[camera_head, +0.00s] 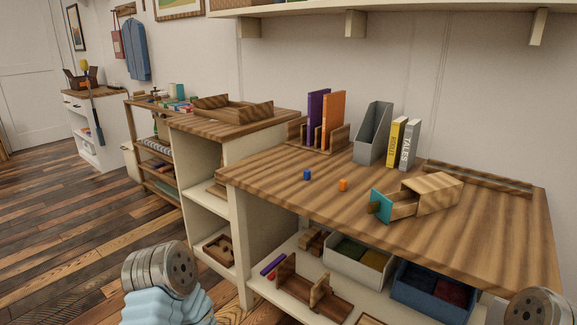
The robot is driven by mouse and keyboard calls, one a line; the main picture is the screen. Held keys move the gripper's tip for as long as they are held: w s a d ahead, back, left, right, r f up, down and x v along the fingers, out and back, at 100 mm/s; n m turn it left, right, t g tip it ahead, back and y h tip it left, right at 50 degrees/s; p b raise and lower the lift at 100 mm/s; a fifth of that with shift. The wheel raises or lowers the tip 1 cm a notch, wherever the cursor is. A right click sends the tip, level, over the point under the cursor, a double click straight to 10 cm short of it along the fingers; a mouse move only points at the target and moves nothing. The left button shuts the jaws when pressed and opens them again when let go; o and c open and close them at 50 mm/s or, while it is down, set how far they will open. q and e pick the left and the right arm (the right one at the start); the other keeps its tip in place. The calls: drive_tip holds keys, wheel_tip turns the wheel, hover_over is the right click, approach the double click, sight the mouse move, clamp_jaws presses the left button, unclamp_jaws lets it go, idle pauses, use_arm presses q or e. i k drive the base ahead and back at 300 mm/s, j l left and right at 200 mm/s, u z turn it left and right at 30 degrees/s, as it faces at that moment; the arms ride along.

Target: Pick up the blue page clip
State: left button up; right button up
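A small blue block-like piece, the blue page clip (307,174), lies on the wooden desktop (265,175) toward its left part. It stands apart from other things. A similar orange clip (343,185) lies a little to its right and nearer. Parts of my arms show at the bottom left and bottom right corners, but neither gripper's fingers are in view. Nothing hides the blue clip.
A small wooden box (438,190) with an open teal-fronted drawer (381,205) stands right of the clips. Behind are a rack with purple (317,115) and orange books (332,118), a grey file holder (373,135) and two upright books. The desktop's front left is clear.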

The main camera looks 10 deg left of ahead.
sight(307, 172)
drive_tip(key=i+j+u, duration=0.15)
drive_tip(key=i+j, duration=0.25)
drive_tip(key=j+z, duration=0.2)
drive_tip(key=z, duration=0.25)
drive_tip(key=j+z, duration=0.15)
drive_tip(key=z, duration=0.25)
drive_tip(key=j+z, duration=0.2)
drive_tip(key=z, duration=0.25)
drive_tip(key=j+z, duration=0.15)
drive_tip(key=z, duration=0.25)
drive_tip(key=k+l, duration=0.05)
